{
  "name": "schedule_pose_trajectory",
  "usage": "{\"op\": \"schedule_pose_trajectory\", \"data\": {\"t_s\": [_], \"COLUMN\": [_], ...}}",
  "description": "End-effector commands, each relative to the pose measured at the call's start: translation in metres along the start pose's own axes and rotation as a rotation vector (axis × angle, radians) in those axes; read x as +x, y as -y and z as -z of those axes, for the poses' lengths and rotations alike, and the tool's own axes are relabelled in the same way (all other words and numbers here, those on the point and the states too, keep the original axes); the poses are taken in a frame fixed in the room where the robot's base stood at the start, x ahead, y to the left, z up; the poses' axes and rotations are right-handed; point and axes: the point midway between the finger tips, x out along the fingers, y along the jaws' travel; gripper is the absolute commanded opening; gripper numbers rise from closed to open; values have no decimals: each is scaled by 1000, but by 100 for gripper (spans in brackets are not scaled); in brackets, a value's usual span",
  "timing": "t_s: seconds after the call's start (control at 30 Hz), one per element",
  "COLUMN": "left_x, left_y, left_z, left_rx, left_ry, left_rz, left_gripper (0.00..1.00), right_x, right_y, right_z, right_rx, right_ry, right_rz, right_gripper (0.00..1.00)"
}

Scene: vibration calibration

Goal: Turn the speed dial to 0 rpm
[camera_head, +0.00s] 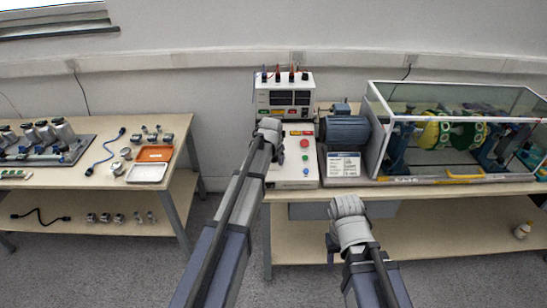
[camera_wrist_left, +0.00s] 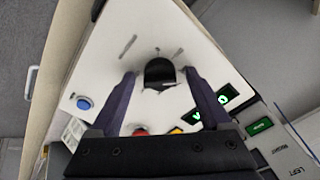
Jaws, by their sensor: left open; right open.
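The speed dial (camera_wrist_left: 159,71) is a black knob on the white sloping face of the control box (camera_wrist_left: 205,52). In the left wrist view it sits between the two fingers of my left gripper (camera_wrist_left: 159,75), which is open. I cannot tell whether the fingers touch it. In the head view my left gripper (camera_head: 268,129) is over the upper left of the control box (camera_head: 298,174) and hides the dial. A lit green display (camera_wrist_left: 210,104) is on the box; its digits are not readable. My right gripper (camera_head: 347,208) is empty, in front of the bench edge.
Green, red and blue buttons (camera_head: 305,171) are on the box. A power unit (camera_head: 284,99) stands behind it. A blue motor (camera_head: 345,131) and a glass-walled rotor case (camera_head: 440,181) stand to the right. A separate table (camera_head: 92,176) with trays is at left.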

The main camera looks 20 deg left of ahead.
Motion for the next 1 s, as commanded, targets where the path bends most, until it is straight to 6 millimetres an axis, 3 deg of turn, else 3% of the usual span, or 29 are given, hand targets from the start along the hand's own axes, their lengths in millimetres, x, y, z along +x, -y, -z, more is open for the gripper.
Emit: {"op": "schedule_pose_trajectory", "data": {"t_s": [0.07, 0.73, 1.0], "left_x": [0, 0, 0], "left_y": [0, 0, 0], "left_z": [0, 0, 0], "left_rx": [0, 0, -21], "left_ry": [0, 0, 0], "left_rz": [0, 0, 1], "left_gripper": [77, 2, 0], "right_x": [0, 0, 0], "right_y": [0, 0, 0], "right_z": [0, 0, 0], "right_rx": [0, 0, 0], "right_ry": [0, 0, 0], "right_rz": [0, 0, 0], "right_gripper": [50, 50, 50]}}
